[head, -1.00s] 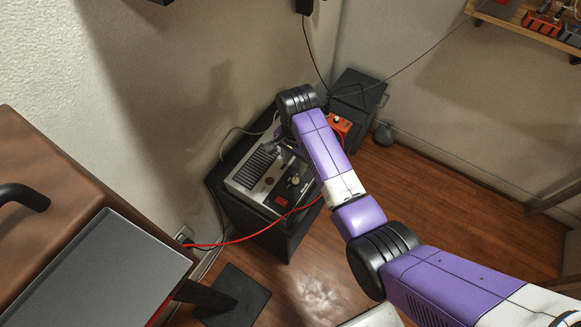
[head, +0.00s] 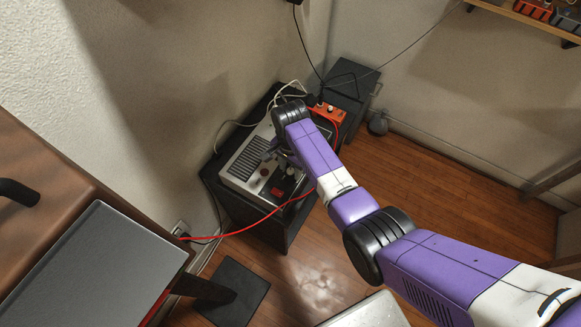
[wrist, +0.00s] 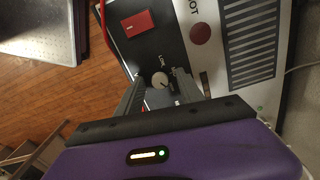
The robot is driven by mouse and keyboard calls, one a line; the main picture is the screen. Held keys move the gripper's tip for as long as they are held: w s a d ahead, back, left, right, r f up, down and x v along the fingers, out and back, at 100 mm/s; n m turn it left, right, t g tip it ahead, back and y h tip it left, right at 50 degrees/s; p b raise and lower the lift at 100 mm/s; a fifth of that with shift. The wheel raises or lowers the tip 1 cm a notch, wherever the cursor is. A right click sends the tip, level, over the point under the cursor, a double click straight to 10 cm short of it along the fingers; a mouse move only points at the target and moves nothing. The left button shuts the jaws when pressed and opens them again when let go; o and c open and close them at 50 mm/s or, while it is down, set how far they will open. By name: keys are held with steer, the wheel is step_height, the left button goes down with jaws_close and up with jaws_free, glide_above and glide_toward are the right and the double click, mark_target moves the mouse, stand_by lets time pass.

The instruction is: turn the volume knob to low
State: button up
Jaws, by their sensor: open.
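The volume knob (wrist: 159,80) is a small, pale round knob on the device's black panel. It shows in the wrist view between my gripper's two grey fingers. My gripper (wrist: 158,86) is open, with one finger on each side of the knob; I cannot tell whether either finger touches it. Small white lettering beside the knob is too blurred to read surely, and the pointer's direction is unclear.
The device stands on a dark cabinet (head: 226,203). A red switch (wrist: 137,19), a dark red round lamp (wrist: 200,33) and a slotted grille (wrist: 250,45) are near the knob. A red cable (head: 240,238) runs past the front. An orange box (head: 328,111) sits behind.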

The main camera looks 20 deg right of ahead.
steer(key=shift+c, duration=0.3)
jaws_close()
